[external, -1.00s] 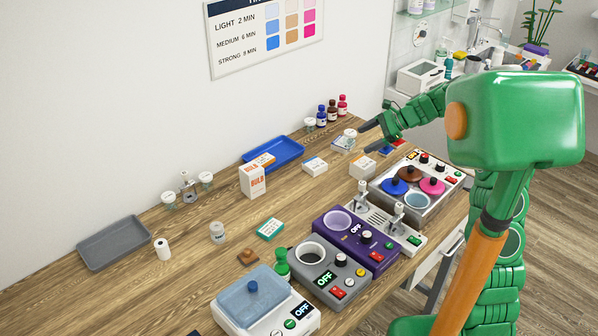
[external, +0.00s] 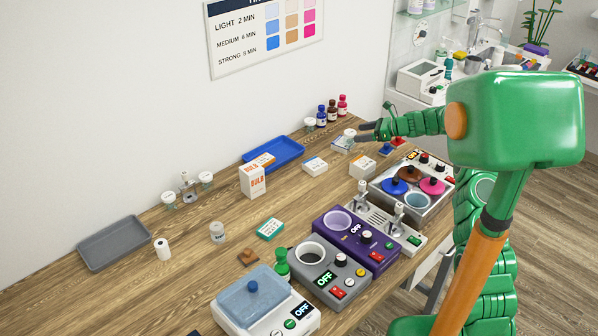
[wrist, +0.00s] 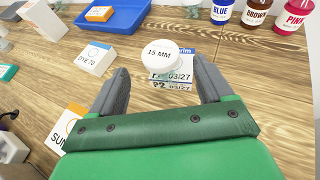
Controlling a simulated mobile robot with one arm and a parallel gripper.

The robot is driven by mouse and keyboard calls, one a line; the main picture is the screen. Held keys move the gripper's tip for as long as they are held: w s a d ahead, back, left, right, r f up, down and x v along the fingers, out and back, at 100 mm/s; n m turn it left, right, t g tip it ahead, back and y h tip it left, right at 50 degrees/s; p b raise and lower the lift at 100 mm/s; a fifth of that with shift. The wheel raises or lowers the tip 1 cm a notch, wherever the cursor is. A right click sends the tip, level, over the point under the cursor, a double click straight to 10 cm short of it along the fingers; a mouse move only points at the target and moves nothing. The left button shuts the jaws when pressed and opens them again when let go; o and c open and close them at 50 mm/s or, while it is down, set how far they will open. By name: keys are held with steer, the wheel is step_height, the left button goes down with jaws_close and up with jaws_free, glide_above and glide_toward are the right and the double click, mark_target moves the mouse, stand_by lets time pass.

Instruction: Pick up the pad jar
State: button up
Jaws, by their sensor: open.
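A small jar with a white lid marked "15 MM" (wrist: 163,52) stands ahead of my gripper (wrist: 160,66) in the wrist view, roughly centred between the fingertips. I take it to be the pad jar; the word "pad" is not readable. In the external view the same jar (external: 349,132) stands at the far part of the wooden bench, just left of the fingertips. My gripper (external: 359,132) is open and empty, with one finger toward each side of the jar. I cannot tell whether the fingertips overlap the jar's sides in depth.
Printed cards (wrist: 172,80) lie beside and partly behind the jar. A DYE 70 box (wrist: 94,57) and a blue tray (wrist: 124,20) are to the left. Blue, brown and pink bottles (external: 332,110) stand behind. Another white-lidded jar (external: 310,123) is near them.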

mark_target(346, 137)
steer(key=shift+x, duration=1.3)
steer(key=x, duration=0.2)
steer(key=f+x, duration=0.1)
steer(key=x, duration=0.1)
steer(key=shift+d, duration=0.1)
steer(key=shift+w+a+f, duration=0.1)
steer(key=shift+w+a, duration=0.05)
steer(key=shift+a, duration=0.3)
steer(key=c, duration=1.1)
steer(key=shift+c, duration=0.2)
